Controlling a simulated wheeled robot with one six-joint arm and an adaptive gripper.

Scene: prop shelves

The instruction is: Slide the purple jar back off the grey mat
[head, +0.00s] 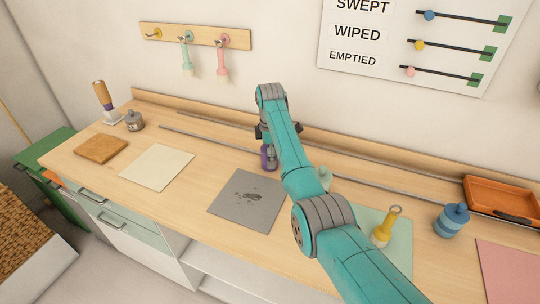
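The purple jar (268,160) stands upright at the back edge of the grey mat (228,205), near the middle of the worktop. Its base is at or just past that edge; I cannot tell whether it still touches the mat. The mat has dark smudges on it and otherwise looks bare. My gripper (264,140) is directly above or behind the jar, pointing down. My arm hides much of the gripper and part of the jar, so the fingers' opening and any contact cannot be made out.
Two thin rails (215,142) run along the back of the worktop. A cream mat (157,167), a brown board (100,148) and a grey pot (133,121) are to the left. A yellow-handled tool (384,230), a blue jar (452,219) and an orange tray (503,199) are to the right.

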